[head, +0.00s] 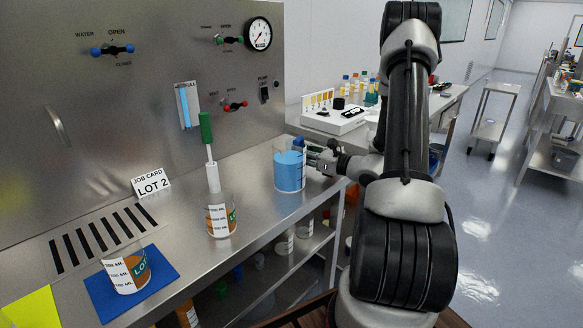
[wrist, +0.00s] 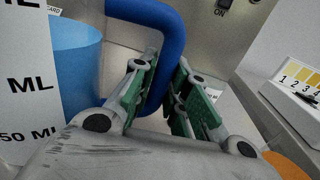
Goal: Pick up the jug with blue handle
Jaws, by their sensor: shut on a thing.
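The jug (head: 289,172) is clear, holds blue liquid and stands upright at the right end of the steel bench. Its white measuring scale (wrist: 25,90) shows at the left of the wrist view. The jug's blue handle (wrist: 172,45) curves down between the green-padded fingers. My gripper (wrist: 165,95) is shut on this handle, at the jug's right side. In the head view my gripper (head: 318,158) is small and partly hidden by my arm. The jug appears to rest on the bench; I cannot see a gap under it.
Two beakers with orange-brown contents stand left, one on bare steel (head: 221,218), one on a blue mat (head: 165,272). A green-handled tool (head: 207,135) stands in a white holder behind. The control panel (head: 120,90) rises behind the bench. A side bench with a white instrument (head: 325,122) lies beyond.

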